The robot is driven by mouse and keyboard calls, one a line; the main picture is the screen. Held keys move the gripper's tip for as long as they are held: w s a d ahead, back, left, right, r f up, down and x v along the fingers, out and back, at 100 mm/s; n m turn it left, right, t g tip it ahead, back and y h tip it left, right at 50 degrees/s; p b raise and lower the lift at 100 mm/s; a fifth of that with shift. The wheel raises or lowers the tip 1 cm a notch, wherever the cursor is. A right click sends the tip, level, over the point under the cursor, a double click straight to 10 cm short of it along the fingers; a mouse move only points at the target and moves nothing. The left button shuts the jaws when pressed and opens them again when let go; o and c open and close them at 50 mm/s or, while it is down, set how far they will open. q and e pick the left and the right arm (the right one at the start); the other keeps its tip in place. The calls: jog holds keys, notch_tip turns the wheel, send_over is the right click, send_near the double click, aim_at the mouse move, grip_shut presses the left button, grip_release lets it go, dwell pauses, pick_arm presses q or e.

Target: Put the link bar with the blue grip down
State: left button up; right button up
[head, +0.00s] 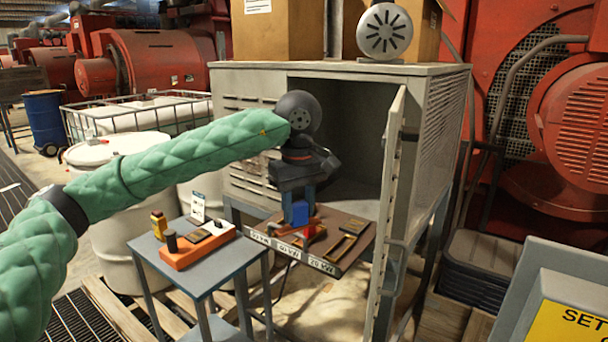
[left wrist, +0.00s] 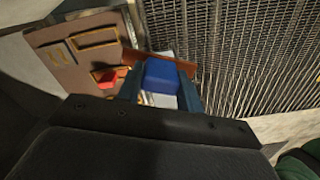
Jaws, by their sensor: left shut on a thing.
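My left gripper (head: 298,215) points down over the brown board (head: 345,262) at the front of the open cabinet. It is shut on the blue grip (head: 300,210) of the link bar. In the left wrist view the blue grip (left wrist: 162,76) sits between the two fingers, with the reddish-brown bar (left wrist: 188,67) showing beside it. The bar is at or just above the board; I cannot tell whether it touches. The board also shows in the left wrist view (left wrist: 60,50), with brass-edged slots and a red piece (left wrist: 108,78). My right gripper is out of view.
The open cabinet door (head: 392,170) stands just right of the board. A small grey table (head: 215,268) at left carries an orange block (head: 195,250), a yellow piece (head: 159,224) and a small card (head: 198,206). White drums stand behind it.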

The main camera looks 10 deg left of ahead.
pick_arm(q)
jog(key=a+f+m, duration=0.2)
jog(key=f+m, duration=0.2)
jog(key=f, duration=1)
jog(key=a+f+m, duration=0.2)
jog(key=f+m, duration=0.3)
jog(key=f, duration=0.8)
jog(key=shift+w+a+f, duration=0.4)
jog(key=shift+w, duration=0.05)
